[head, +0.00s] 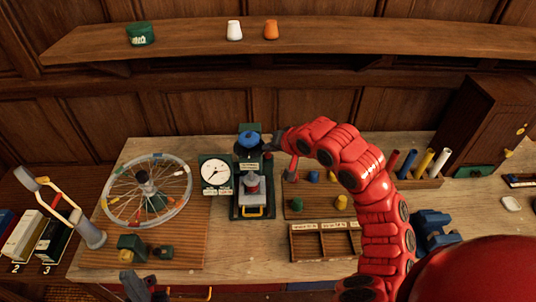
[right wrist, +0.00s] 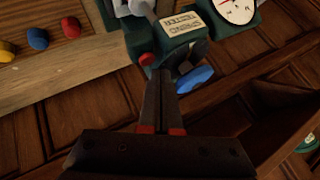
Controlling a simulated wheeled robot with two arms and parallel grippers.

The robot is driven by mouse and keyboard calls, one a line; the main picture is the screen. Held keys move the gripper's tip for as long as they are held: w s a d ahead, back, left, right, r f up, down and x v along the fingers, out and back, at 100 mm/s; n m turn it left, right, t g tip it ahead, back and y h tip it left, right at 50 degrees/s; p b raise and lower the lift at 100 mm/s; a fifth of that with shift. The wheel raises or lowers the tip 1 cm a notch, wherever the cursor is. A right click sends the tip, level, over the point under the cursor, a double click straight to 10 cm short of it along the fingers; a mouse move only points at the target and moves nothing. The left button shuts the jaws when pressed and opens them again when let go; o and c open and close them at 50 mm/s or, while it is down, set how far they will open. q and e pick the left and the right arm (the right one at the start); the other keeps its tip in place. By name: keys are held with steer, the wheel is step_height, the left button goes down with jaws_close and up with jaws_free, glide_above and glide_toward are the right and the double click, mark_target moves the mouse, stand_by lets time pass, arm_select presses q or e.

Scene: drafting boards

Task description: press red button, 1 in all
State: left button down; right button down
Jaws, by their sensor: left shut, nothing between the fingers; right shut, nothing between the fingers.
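The red button (right wrist: 146,59) sits on the side of a dark green box (right wrist: 178,50) with a lettered plate, in the right wrist view. In the head view it shows as a small red spot (head: 268,155) at the right of the blue-topped machine (head: 249,139). My right gripper (right wrist: 161,74) is shut and empty, its fingertips very close to the button; I cannot tell whether they touch it. It also shows in the head view (head: 276,145), beside the machine. My left gripper (head: 134,284) is low at the front left, shut and empty, away from the button.
A white dial gauge (head: 215,172) stands left of the machine, beside a spoked wheel (head: 112,207) on a board. A pegboard with coloured pegs and a wooden compartment tray (head: 305,244) lie to the right. A shelf (head: 330,41) runs above.

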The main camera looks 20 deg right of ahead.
steer(key=shift+f, duration=0.3)
steer(key=shift+f, duration=0.15)
stand_by(0.3)
steer(key=shift+s+f+b, duration=0.2)
steer(key=shift+s+f, duration=0.05)
steer(key=shift+f, duration=0.25)
steer(key=shift+s+f+b, duration=0.15)
steer(key=shift+s+f, duration=0.1)
steer(key=shift+f, duration=0.2)
stand_by(0.4)
steer(key=shift+w+a+r+p, duration=0.2)
steer(key=shift+r+p, duration=0.15)
steer(key=shift+r, duration=0.2)
steer(key=shift+w+a+r, duration=0.1)
steer(key=shift+a+r, duration=0.05)
steer(key=shift+r, duration=0.1)
steer(key=shift+r, duration=0.15)
